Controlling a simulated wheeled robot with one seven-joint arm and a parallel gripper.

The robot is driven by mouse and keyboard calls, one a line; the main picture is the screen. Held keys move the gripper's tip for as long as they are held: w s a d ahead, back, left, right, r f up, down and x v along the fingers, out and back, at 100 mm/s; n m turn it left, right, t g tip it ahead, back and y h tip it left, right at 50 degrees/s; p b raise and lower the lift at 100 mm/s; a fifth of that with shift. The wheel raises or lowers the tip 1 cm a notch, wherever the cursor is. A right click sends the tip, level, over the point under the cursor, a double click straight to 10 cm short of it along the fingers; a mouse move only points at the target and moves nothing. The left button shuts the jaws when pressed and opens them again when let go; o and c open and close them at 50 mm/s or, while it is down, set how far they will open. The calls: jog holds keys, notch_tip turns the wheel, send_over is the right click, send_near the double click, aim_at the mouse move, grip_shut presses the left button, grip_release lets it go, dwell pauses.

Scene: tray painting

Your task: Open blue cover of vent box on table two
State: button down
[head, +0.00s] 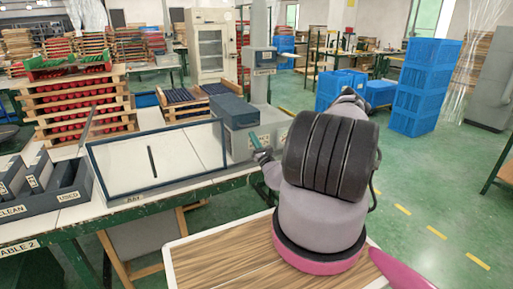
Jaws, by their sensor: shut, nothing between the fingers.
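A dark blue box-shaped cover (234,111) sits on a pale grey box (275,131) at the back right of table two (70,215); I take these to be the vent box and its cover. The cover looks closed. My gripper (256,144), with teal fingers, is shut and empty. It appears in front of the pale box, below the cover; whether it touches is unclear.
A clear panel in a dark blue frame (160,158) stands left of my gripper. Dark bins (62,190) labelled clean and used lie at the table's left. A wooden-topped surface (225,268) is in front of me. Blue crates (425,85) stand on the floor at right.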

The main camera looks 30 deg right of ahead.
jog(key=shift+s+r, duration=0.25)
jog(key=shift+r, duration=1)
